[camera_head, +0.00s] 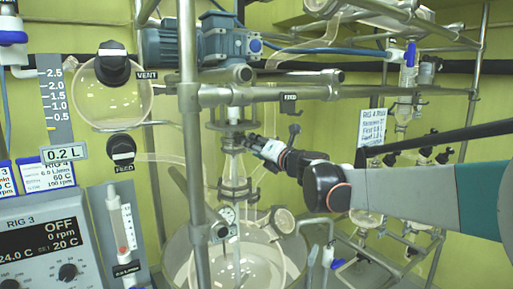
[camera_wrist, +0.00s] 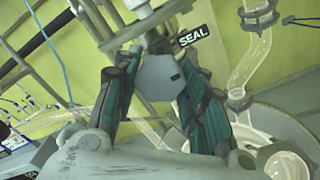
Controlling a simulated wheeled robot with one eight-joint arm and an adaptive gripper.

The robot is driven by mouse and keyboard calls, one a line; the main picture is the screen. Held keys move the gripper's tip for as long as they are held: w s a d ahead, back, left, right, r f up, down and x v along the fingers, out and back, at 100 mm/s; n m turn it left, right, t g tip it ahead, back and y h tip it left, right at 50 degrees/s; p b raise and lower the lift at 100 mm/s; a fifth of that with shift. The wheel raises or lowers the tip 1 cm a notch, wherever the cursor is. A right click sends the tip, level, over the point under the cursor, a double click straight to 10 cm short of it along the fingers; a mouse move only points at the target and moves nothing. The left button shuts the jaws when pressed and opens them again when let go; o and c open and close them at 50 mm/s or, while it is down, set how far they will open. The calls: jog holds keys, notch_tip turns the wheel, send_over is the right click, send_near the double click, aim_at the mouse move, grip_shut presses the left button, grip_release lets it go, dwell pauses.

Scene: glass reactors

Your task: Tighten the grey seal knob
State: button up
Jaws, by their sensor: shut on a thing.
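The grey seal knob (camera_wrist: 162,78) is a faceted grey piece in the middle of the wrist view, just below a black label reading SEAL (camera_wrist: 194,36). The two dark green and grey fingers of my gripper (camera_wrist: 157,63) stand on either side of it and are shut on it. In the head view my arm comes in from the right, and my gripper (camera_head: 252,143) is at the glass column below the metal crossbar. The knob itself is too small or hidden by the fingers there.
A metal upright (camera_head: 188,130) and a crossbar (camera_head: 300,93) stand close to my gripper. A blue motor (camera_head: 200,47) is above. Glass tubing (camera_wrist: 250,58) runs right of the fingers in the wrist view. A glass vessel (camera_head: 180,262) is below. The RIG 3 control panel (camera_head: 45,245) is at lower left.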

jog(key=o, duration=1.1)
jog(key=shift+f, duration=0.1)
jog(key=v, duration=1.2)
